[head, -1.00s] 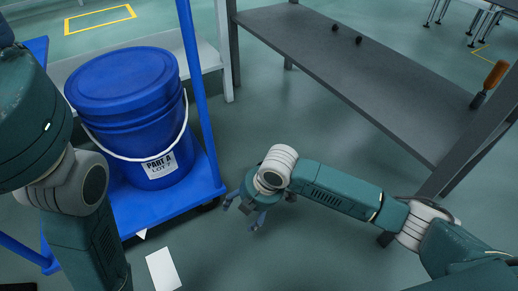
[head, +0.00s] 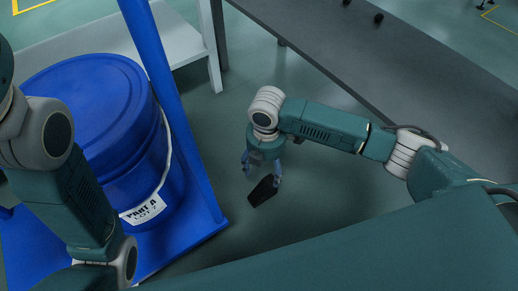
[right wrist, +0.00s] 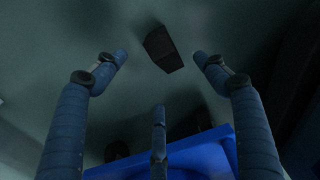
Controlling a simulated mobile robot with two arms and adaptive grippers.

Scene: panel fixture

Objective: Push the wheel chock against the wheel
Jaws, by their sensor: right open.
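The wheel chock (head: 263,190), a black wedge, lies on the green floor to the right of the blue cart (head: 205,232). My right gripper (head: 261,176) is above and just behind it, pointing down. In the right wrist view the chock (right wrist: 163,48) shows beyond and between the open fingertips (right wrist: 160,62), with nothing held. The cart's blue deck (right wrist: 205,155) is at the bottom of that view. A dark round shape (right wrist: 117,150) beside it looks like a cart wheel. In the head view the wheels are hidden under the deck. My left gripper is out of view.
A grey table (head: 380,60) is at the right and a pale bench (head: 185,40) behind the bucket. Floor around the chock is clear.

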